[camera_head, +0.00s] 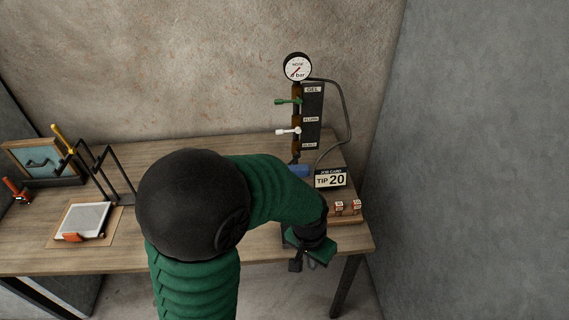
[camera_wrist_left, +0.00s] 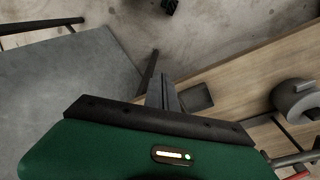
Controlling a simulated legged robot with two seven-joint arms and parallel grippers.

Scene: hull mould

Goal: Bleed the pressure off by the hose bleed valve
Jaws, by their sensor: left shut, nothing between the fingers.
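The valve stand (camera_head: 312,105) is at the back right of the table in the head view. It has a round gauge (camera_head: 298,67) on top, a green lever (camera_head: 287,101) and a white lever (camera_head: 288,131), both pointing left. Small labels run down its plate; the top one reads GEL and the lowest is too small to read surely. A dark hose (camera_head: 347,110) loops down its right side. My left gripper (camera_head: 308,262) is at the table's front right edge, well in front of the stand, shut and empty; its closed fingers also show in the left wrist view (camera_wrist_left: 162,92). My right gripper is out of view.
A job card reading TIP 20 (camera_head: 331,179), a blue object (camera_head: 299,171) and a wooden block with small labelled pieces (camera_head: 347,210) lie between gripper and stand. A black wire rack (camera_head: 103,170) and white pad (camera_head: 82,220) are left. A grey wall (camera_head: 480,150) bounds the right.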

